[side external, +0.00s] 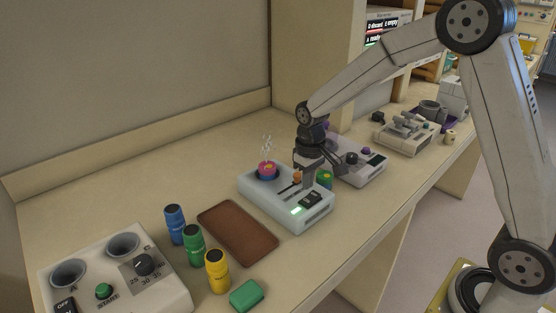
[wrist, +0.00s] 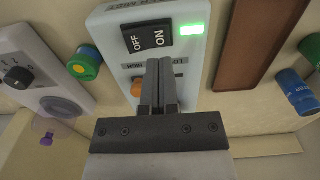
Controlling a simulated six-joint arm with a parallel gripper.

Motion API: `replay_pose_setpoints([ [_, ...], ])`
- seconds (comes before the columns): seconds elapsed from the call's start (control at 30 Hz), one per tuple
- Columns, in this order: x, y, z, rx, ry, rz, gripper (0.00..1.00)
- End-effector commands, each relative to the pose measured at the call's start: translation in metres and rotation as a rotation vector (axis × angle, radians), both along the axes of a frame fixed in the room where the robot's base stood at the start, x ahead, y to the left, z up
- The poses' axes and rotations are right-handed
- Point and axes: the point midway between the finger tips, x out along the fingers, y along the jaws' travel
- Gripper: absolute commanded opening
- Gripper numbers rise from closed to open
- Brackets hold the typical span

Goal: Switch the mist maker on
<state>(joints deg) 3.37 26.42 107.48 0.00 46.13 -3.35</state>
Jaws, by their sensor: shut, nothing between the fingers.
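The mist maker (side external: 250,190) is a pale box on the bench with a pink-and-orange piece in its round well and white wisps above it. Its black ON/OFF rocker switch (side external: 311,199) also shows in the wrist view (wrist: 147,38). A green light (side external: 297,211) glows beside the switch; it is bright in the wrist view (wrist: 191,29). An orange slider knob (side external: 297,176) shows beside my gripper, partly hidden in the wrist view. My gripper (wrist: 160,64) is shut and empty, its tips over the panel near the switch's ON side. I cannot tell whether they touch.
A brown tray (side external: 237,232) lies left of the mist maker. Blue (side external: 174,224), green (side external: 193,245) and yellow (side external: 217,271) bottles and a green block (side external: 246,295) stand nearby. A dial device (side external: 90,270) is front left. Another device (side external: 361,166) and a green-and-yellow jar (side external: 325,179) are close on the right.

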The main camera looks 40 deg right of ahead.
Motion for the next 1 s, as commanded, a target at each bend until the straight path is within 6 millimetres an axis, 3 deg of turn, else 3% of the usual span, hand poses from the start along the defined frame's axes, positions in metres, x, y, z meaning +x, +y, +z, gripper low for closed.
replay_pose_setpoints([
  [0.5, 0.001, 0.000, 0.028, 0.000, -0.002, 0.000, 0.00],
  [1.0, -0.002, 0.001, 0.030, 0.000, -0.004, 0.000, 0.00],
])
